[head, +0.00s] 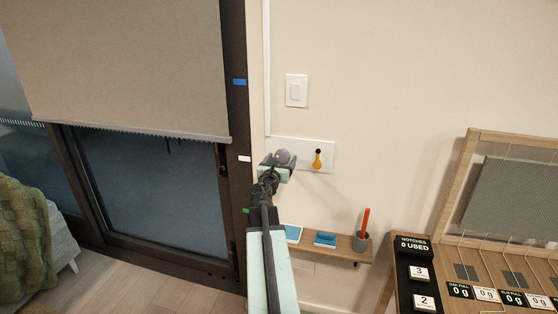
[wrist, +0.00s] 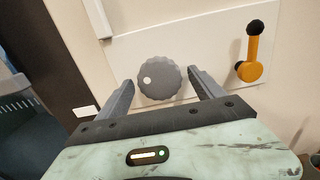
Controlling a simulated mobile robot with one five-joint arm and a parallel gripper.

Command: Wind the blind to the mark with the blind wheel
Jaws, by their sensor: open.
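The grey-beige blind (head: 130,65) hangs partway down the dark-framed window. Its toothed bottom bar lies between a blue mark (head: 239,82) and a white mark (head: 244,158) on the frame, a little above the white one. A green mark (head: 246,210) is lower. The round grey blind wheel (wrist: 165,85), with scalloped rim and white dot at its left, sits on a white wall plate. In the head view the wheel (head: 283,156) is partly hidden by my gripper (head: 276,163). In the wrist view my open gripper (wrist: 161,80) has one finger either side of the wheel; contact cannot be told.
An orange crank with a black knob (wrist: 250,56) is on the same plate, right of the wheel. Below is a wooden shelf (head: 345,251) with blue items and a grey cup (head: 362,241) holding a red stick. A weight-and-notch board (head: 470,270) stands at right.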

